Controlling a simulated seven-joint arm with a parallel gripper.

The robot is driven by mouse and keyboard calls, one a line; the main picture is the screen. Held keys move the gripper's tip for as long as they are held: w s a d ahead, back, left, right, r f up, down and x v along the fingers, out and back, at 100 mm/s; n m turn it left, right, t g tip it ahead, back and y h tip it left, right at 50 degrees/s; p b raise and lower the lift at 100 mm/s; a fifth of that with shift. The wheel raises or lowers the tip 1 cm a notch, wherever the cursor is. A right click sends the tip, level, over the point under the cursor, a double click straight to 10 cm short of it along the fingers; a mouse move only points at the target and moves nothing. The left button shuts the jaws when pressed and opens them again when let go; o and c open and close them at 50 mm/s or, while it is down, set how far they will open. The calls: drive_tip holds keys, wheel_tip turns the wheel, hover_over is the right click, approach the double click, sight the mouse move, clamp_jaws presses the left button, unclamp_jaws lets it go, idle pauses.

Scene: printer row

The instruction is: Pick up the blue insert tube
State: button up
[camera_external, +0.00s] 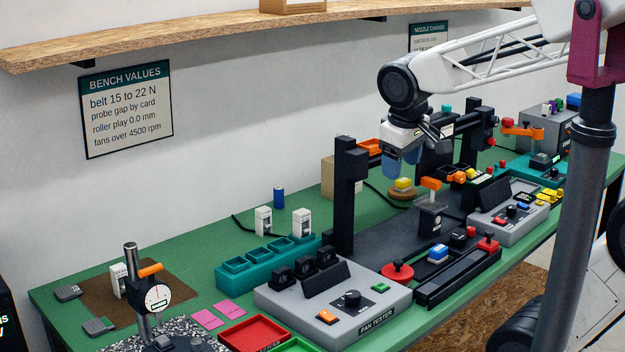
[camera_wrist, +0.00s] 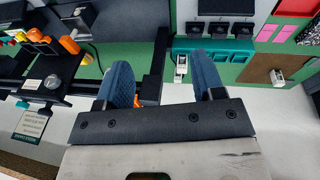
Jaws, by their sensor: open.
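A small blue cylinder (camera_external: 279,197), which looks like the blue insert tube, stands upright on the green bench near the wall in the external view. I cannot make it out in the wrist view, where my gripper may hide it. My gripper (camera_external: 402,166) hangs above the bench, well to the right of the cylinder and higher than it. Its two blue fingers are apart with nothing between them, and they also show in the wrist view (camera_wrist: 163,78).
A tall black post (camera_external: 345,195) stands between my gripper and the cylinder. Two white blocks (camera_external: 263,221) and a teal bin row (camera_external: 262,262) are in front of the cylinder. A grey fan tester (camera_external: 385,312) lies nearer. A wooden shelf (camera_external: 200,28) runs along the wall above.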

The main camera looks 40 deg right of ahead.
sight(283, 191)
drive_tip(key=w+d+r+h, duration=0.1)
drive_tip(key=w+d, duration=0.1)
drive_tip(key=w, duration=0.4)
drive_tip(key=w+d+r+n+h, duration=0.1)
drive_tip(key=w+d, duration=0.1)
drive_tip(key=w, duration=0.5)
drive_tip(key=w+d+r+n+g+h, duration=0.1)
drive_tip(key=w+d, duration=0.1)
drive_tip(key=w, duration=0.4)
drive_tip(key=shift+w+r+h, duration=0.25)
drive_tip(key=shift+r+h, duration=0.05)
drive_tip(key=shift+r, duration=0.1)
drive_tip(key=w+d+f+n+g+h, duration=0.15)
drive_tip(key=w+f+n, duration=0.35)
drive_tip(key=w, duration=0.6)
drive_tip(key=w+d+f+n+h, duration=0.25)
drive_tip(key=w+f, duration=0.35)
drive_tip(key=w, duration=0.5)
drive_tip(key=w+f+n+h, duration=0.1)
drive_tip(key=w+f+n, duration=0.1)
drive_tip(key=w+f, duration=0.2)
drive_tip(key=w+a+f+n+h, duration=0.1)
drive_tip(key=w+f+n, duration=0.1)
drive_tip(key=w+f, duration=0.2)
drive_tip(key=w+f+n+h, duration=0.2)
drive_tip(key=w+f, duration=0.2)
drive_tip(key=f, duration=0.5)
drive_tip(key=shift+w+a+f+n+g, duration=0.2)
drive_tip(key=shift+w+f+n+g, duration=0.15)
drive_tip(key=shift+x, duration=1.3)
